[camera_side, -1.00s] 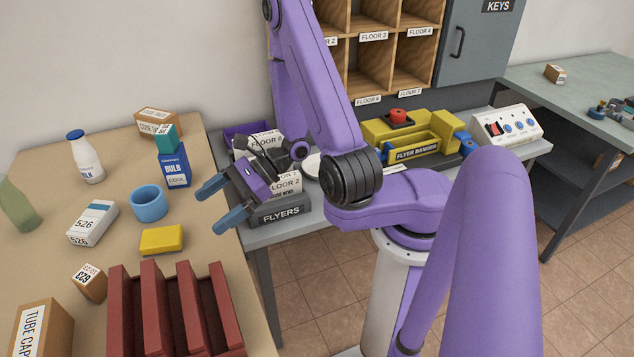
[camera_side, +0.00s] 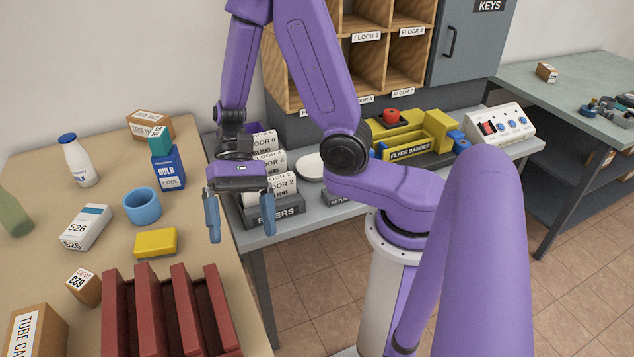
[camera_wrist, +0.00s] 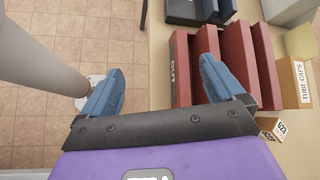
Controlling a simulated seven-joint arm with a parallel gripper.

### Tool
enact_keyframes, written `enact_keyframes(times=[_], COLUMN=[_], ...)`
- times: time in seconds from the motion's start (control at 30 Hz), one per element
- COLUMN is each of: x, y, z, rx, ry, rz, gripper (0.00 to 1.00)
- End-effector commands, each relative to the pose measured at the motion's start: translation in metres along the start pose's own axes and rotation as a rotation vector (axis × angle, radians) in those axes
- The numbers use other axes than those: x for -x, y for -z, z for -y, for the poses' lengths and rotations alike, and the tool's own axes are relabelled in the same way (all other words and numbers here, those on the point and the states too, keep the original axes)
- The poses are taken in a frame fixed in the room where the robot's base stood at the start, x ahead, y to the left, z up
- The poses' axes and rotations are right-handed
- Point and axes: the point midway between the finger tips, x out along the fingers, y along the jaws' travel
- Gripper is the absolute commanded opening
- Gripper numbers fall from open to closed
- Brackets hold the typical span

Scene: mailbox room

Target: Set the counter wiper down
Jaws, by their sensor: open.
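A yellow sponge-like block (camera_side: 155,243), which looks like the counter wiper, lies flat on the tan table near its right edge, in front of a blue ring-shaped roll (camera_side: 142,206). My gripper (camera_side: 240,236) is open, with nothing between its blue fingers. It points down beside the table's right edge, to the right of the yellow block and apart from it, in front of the flyers tray. The wrist view shows the open fingers (camera_wrist: 162,92) over the floor and the table edge.
Red upright dividers (camera_side: 170,310) stand at the table's front, close to the gripper. A white 526 box (camera_side: 86,227), milk bottle (camera_side: 79,160) and bulb box (camera_side: 167,170) stand around the block. The flyers tray (camera_side: 275,212) is behind the gripper.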

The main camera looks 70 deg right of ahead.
Motion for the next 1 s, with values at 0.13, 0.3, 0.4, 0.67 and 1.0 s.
enact_keyframes(times=[0.13,0.3,0.4,0.67,1.0], x=[0.002,0.005,0.009,0.020,0.035], y=[-0.013,-0.025,-0.031,-0.045,-0.065], z=[-0.018,-0.039,-0.051,-0.077,-0.097], rx=[0.162,0.347,0.458,0.758,1.168], ry=[-0.146,-0.304,-0.391,-0.596,-0.803], rz=[-0.015,-0.038,-0.054,-0.108,-0.203], gripper=[0.95,0.95,0.95,0.95,0.95])
